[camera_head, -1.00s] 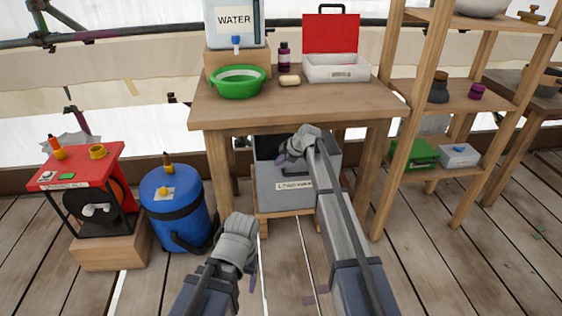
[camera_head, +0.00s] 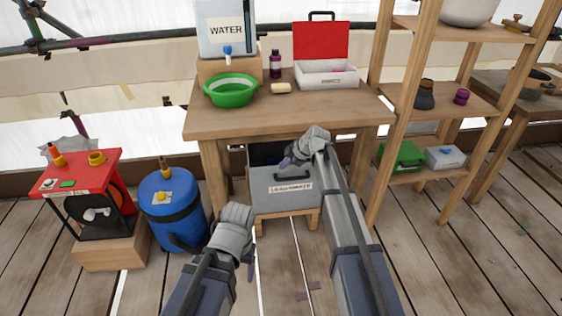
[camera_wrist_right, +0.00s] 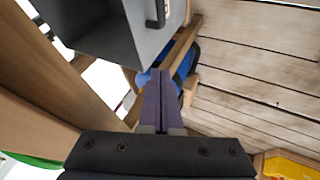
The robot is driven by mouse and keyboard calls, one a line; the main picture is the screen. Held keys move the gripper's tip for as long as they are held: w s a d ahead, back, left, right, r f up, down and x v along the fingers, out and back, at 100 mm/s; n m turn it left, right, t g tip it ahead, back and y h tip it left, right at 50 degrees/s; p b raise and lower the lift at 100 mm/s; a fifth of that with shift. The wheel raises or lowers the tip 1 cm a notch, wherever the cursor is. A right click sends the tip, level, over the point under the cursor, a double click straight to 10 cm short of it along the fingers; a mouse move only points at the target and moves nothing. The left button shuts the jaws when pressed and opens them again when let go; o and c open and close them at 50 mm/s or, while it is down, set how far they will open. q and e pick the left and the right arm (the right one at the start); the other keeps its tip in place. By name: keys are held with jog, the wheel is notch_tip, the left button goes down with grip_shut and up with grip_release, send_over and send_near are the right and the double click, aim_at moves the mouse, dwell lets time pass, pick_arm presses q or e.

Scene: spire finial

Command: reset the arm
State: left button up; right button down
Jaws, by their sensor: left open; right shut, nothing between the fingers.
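My left gripper (camera_head: 249,262) is low in the head view, above the plank floor, and is open with nothing visible in it. My right gripper (camera_head: 289,162) is in front of the wooden table's (camera_head: 290,111) underside, by the grey labelled box (camera_head: 270,199). In the right wrist view its purple fingers (camera_wrist_right: 160,100) are together and empty. The grey box, with a dark handle, stands on a low wooden stand under the table. It also shows at the top of the right wrist view (camera_wrist_right: 105,30). The right forearm hides part of the table's underside.
The table holds a green basin (camera_head: 231,95), a water container (camera_head: 227,28), a dark bottle (camera_head: 275,64) and an open red-lidded case (camera_head: 326,75). A blue drum (camera_head: 172,208) and a red-topped unit (camera_head: 75,174) stand left. Wooden shelves (camera_head: 450,95) stand right. Front floor is clear.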

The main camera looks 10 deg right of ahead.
jog(key=s+a+r+m+g+h+p, duration=0.1)
jog(key=s+r+m+p, duration=0.3)
jog(key=s, duration=0.8)
jog(key=s+a+r+m+g+h+p, duration=0.2)
jog(key=s+r+m+p, duration=0.3)
jog(key=s+r+p, duration=0.3)
jog(key=s+a+r+m+g+h+p, duration=0.2)
jog(key=s+r+p, duration=0.4)
jog(key=s, duration=1.2)
jog(key=m+g+h+p, duration=0.1)
jog(key=m+p, duration=0.1)
jog(key=p, duration=0.2)
jog(key=shift+a+r, duration=0.15)
jog(key=shift+a, duration=0.05)
